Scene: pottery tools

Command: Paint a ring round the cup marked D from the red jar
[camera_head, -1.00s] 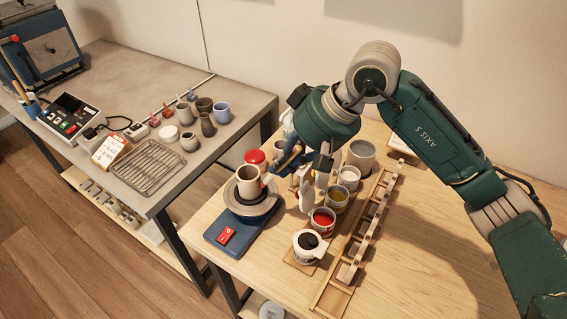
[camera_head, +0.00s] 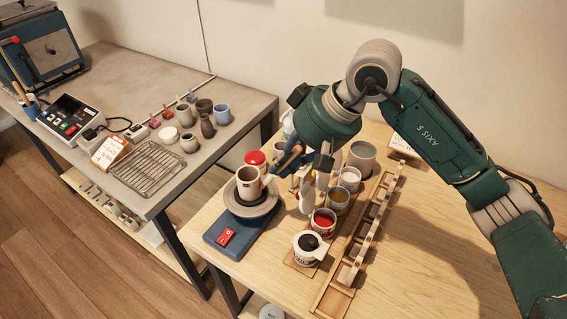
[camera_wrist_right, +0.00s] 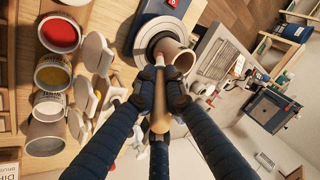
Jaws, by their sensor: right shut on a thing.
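The cup (camera_wrist_right: 178,54) also shows in the right wrist view, just beyond my fingertips. The red jar (camera_head: 323,221) stands open to the right of the wheel, and its red paint (camera_wrist_right: 59,34) shows at the upper left of the wrist view. My right gripper (camera_wrist_right: 165,82) is shut on a wooden-handled brush (camera_wrist_right: 160,118), close beside the cup. Whether the bristles touch the cup is unclear. My left gripper is out of view.
A dark paint jar (camera_head: 307,246), a yellow jar (camera_head: 338,199) and a white jar (camera_head: 349,178) line up with the red one. A wooden rack (camera_head: 362,238) lies beside them. A red object (camera_head: 255,158) is behind the cup.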

